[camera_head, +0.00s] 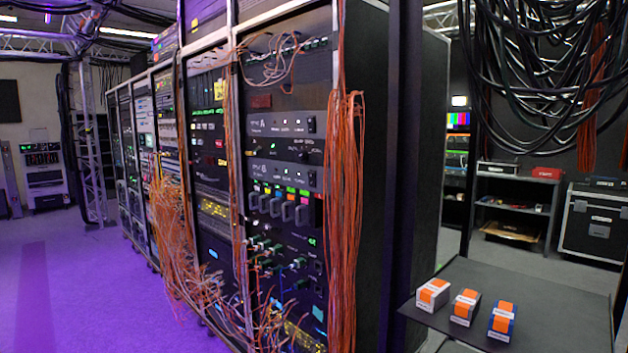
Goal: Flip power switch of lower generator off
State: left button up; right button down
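The nearest equipment rack (285,85) stands in the middle of the view, facing left. Two dark grey panel units sit one above the other in it: an upper unit (283,124) marked with what looks like an A, and a lower unit (285,176) that looks marked B. These may be the generators. A small dark switch (312,124) shows at the right end of the upper unit. Neither of my grippers is in view.
Orange cables (345,200) hang along the rack's right edge, and more (180,240) spill at its left. A dark table (540,290) with three orange-banded boxes (464,307) stands at the right. Purple floor (90,290) is open at left.

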aim_at(311, 175)
jog(key=k, duration=0.65)
jog(key=u, duration=0.55)
jog(key=i, duration=0.5)
jog(key=u, duration=0.9)
jog(key=i, duration=0.95)
jog(key=z, duration=0.7)
jog(key=i, duration=0.6)
jog(key=z, duration=0.6)
